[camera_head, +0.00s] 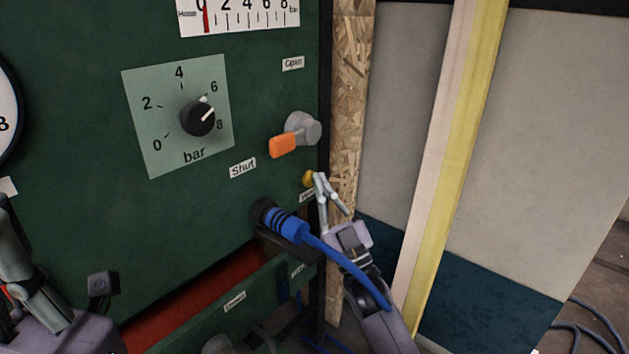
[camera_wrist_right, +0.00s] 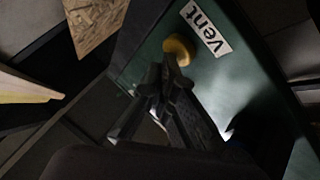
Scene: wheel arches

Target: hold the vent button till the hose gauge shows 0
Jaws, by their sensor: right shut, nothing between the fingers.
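The yellow vent button (camera_head: 308,178) sits near the right edge of the green panel; it also shows in the right wrist view (camera_wrist_right: 178,50) beside its "Vent" label. My right gripper (camera_head: 320,178) is shut and empty, its fingertips at the button; they overlap its edge in the right wrist view (camera_wrist_right: 170,66). They look to touch it, but I cannot tell how far it is pressed. The hose gauge (camera_head: 240,17) is cut off at the top; its red pointer stands at or just right of 0. My left gripper (camera_head: 18,255) is partly cut off at the left edge.
A pressure knob (camera_head: 198,117) points between 6 and 8. An orange-handled valve (camera_head: 284,146) is above the button, its handle toward "Shut". A blue hose connector (camera_head: 283,223) sits below left, its hose passing in front of my right arm. A chipboard strip (camera_head: 350,110) stands right of the panel.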

